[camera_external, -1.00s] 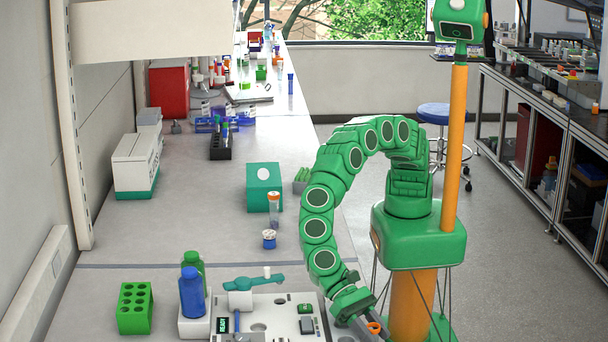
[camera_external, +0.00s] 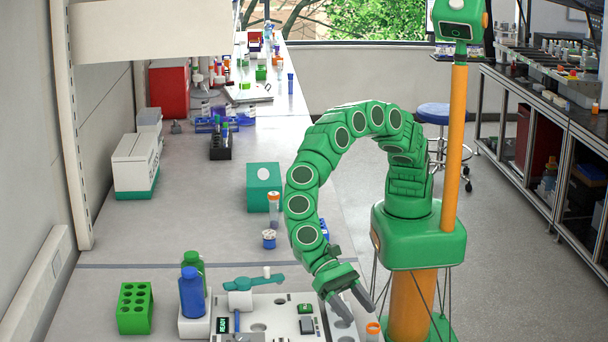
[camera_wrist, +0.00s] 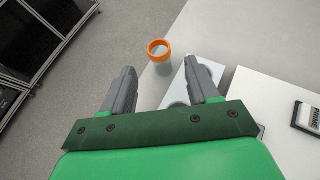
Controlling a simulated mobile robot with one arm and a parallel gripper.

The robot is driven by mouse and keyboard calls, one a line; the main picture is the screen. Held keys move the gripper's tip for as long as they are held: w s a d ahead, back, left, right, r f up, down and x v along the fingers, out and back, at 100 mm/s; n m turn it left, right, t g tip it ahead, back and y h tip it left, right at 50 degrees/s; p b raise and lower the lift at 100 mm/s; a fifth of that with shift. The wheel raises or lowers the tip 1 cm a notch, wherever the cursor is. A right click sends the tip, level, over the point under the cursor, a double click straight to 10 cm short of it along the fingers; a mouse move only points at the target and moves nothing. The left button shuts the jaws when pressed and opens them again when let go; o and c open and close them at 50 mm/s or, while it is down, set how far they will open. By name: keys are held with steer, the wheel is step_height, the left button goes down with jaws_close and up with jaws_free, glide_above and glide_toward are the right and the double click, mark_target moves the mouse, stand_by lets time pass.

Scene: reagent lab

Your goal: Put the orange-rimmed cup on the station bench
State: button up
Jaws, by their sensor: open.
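The orange-rimmed cup (camera_external: 373,332) is at the bottom edge of the outside view, right of the white station device (camera_external: 283,309). In the wrist view the cup (camera_wrist: 159,52) appears upright on the pale bench top (camera_wrist: 155,85), close to its edge with the floor beyond. My gripper (camera_external: 358,310) is open and empty, up and left of the cup in the outside view. In the wrist view the cup shows beyond and between the spread fingertips (camera_wrist: 159,68), apart from them. The cup's lower part is cut off in the outside view.
A blue bottle (camera_external: 192,292) and a green tube rack (camera_external: 135,308) stand left of the device. A teal box (camera_external: 263,187), an orange-capped tube (camera_external: 274,208) and a small blue-and-white container (camera_external: 269,239) stand farther back. The bench middle is largely clear.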

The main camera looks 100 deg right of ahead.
steer(key=shift+v, duration=2.45)
